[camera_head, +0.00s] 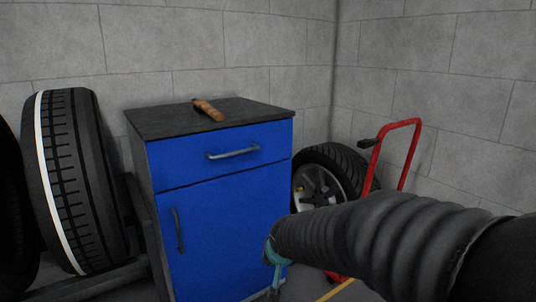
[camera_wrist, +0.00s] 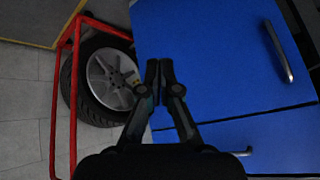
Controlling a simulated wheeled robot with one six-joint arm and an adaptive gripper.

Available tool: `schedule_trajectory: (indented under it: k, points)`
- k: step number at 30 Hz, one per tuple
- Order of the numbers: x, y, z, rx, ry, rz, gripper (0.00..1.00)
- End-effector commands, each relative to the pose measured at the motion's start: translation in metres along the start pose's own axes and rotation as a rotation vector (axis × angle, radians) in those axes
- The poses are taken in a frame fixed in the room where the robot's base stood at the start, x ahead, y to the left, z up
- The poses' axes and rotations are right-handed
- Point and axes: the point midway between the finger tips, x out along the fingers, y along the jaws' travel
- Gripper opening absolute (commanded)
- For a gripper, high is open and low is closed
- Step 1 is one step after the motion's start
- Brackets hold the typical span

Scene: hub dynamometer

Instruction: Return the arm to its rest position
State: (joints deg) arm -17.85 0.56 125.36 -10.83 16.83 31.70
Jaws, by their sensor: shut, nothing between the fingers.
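My arm reaches in from the lower right in the head view, with my gripper (camera_head: 276,262) low in front of the right side of the blue cabinet (camera_head: 220,230). In the wrist view my gripper (camera_wrist: 159,68) has its two fingertips together with nothing between them. I cannot tell the exact gap between my gripper and the cabinet front.
A brown object (camera_head: 208,109) lies on the cabinet's dark top. A wheel (camera_head: 320,180) and a red tubular frame (camera_head: 382,150) stand right of the cabinet. Large tyres (camera_head: 75,180) stand on a rack at left. Grey block walls close off the back.

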Motion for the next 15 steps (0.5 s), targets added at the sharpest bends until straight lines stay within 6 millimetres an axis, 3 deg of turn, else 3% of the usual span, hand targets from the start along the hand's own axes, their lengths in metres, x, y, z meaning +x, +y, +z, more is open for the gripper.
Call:
schedule_trajectory:
  k: [3,6,15]
  points:
    - [-0.042,0.04,0.038,-0.116,-0.117,0.071,0.0]
    - [-0.075,0.065,0.07,-0.19,-0.206,0.098,0.0]
    - [-0.161,0.111,0.145,-0.238,-0.332,0.107,0.0]
